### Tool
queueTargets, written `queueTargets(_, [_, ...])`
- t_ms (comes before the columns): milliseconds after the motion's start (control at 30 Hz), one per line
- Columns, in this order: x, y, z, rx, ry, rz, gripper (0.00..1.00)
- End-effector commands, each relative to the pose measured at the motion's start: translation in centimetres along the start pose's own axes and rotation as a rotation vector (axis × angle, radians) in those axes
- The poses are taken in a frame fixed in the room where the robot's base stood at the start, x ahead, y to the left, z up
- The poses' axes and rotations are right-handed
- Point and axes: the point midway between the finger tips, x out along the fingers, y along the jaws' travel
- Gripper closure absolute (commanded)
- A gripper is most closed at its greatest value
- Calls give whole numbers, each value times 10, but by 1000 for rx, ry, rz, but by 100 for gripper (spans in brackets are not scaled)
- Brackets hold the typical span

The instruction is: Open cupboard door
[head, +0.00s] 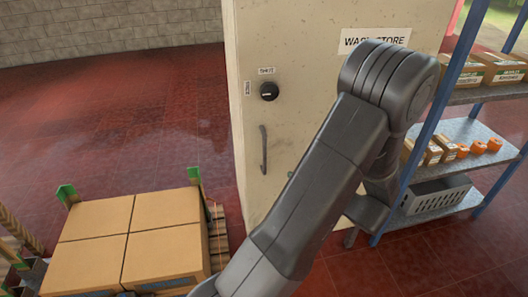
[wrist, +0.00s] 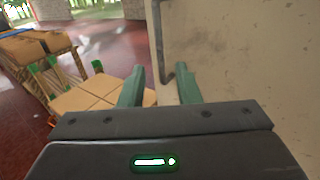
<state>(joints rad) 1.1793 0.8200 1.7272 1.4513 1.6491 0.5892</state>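The cream cupboard (head: 310,45) stands in the middle of the head view, with its door shut. A grey vertical bar handle (head: 263,150) is on the door's left side, below a black round knob (head: 269,91). In the wrist view my gripper (wrist: 160,76) is open, with two green fingers apart. The handle (wrist: 158,40) shows beyond them, its lower end between the fingertips in the picture. I cannot tell how far it is from the fingers; nothing is gripped. The cupboard face (wrist: 240,60) fills the right of that view. In the head view my arm hides part of the door.
Cardboard boxes (head: 165,250) stand on a pallet with green corner posts at the lower left. A blue-framed shelf (head: 465,130) with boxes, orange items and a grey crate (head: 437,195) stands to the right. The red tiled floor (head: 110,120) behind the boxes is clear.

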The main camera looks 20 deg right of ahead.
Motion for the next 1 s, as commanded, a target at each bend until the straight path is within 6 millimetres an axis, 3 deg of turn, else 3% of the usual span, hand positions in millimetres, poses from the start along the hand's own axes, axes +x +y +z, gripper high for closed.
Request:
queueTargets(167, [13,1,0,2,-3,6,70])
queueTargets(700, [110,1,1,1,-2,6,70])
queueTargets(1000, [136,1,1,1,-2,2,70])
